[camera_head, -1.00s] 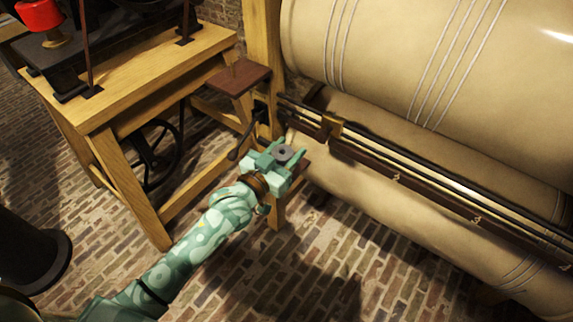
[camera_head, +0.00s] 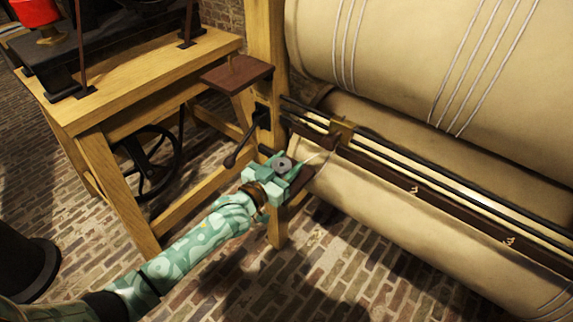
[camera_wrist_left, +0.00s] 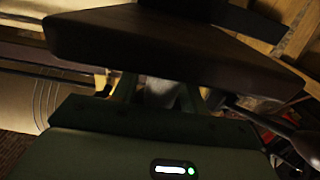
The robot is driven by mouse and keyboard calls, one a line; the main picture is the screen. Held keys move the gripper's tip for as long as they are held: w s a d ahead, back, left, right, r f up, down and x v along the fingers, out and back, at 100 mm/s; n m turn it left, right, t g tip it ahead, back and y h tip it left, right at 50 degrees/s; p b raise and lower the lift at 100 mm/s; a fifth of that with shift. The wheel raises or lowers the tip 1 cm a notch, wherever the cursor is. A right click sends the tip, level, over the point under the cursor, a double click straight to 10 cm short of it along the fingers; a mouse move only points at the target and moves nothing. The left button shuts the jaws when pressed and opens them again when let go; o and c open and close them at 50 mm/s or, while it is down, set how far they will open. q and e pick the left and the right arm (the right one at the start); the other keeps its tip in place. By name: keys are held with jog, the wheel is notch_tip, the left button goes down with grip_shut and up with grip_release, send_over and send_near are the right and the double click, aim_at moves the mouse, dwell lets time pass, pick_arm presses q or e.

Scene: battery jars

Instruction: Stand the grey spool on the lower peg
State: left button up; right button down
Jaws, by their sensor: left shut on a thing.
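My left gripper (camera_head: 280,168) is shut on the grey spool (camera_head: 283,164), a small ring-shaped piece with a dark hole facing up in the head view. The spool also shows as a pale grey shape (camera_wrist_left: 162,95) between the fingers in the left wrist view, partly hidden by a dark board (camera_wrist_left: 170,50). A dark brown lower shelf (camera_head: 300,186) shows beside and behind the gripper, by the wooden post. I cannot make out the lower peg. Whether the spool touches the shelf cannot be told. My right gripper is not in view.
An upper brown shelf (camera_head: 237,74) sticks out from the post (camera_head: 265,45) above. A dark crank lever (camera_head: 238,150) hangs close left of the gripper. Large cloth rolls (camera_head: 375,205) and dark rails fill the right. A wooden bench (camera_head: 140,75) stands left.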

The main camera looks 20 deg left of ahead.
pick_arm(q)
jog(key=shift+f, duration=0.1)
jog(key=o, duration=1)
jog(key=shift+f, duration=0.1)
jog(key=shift+c, duration=0.2)
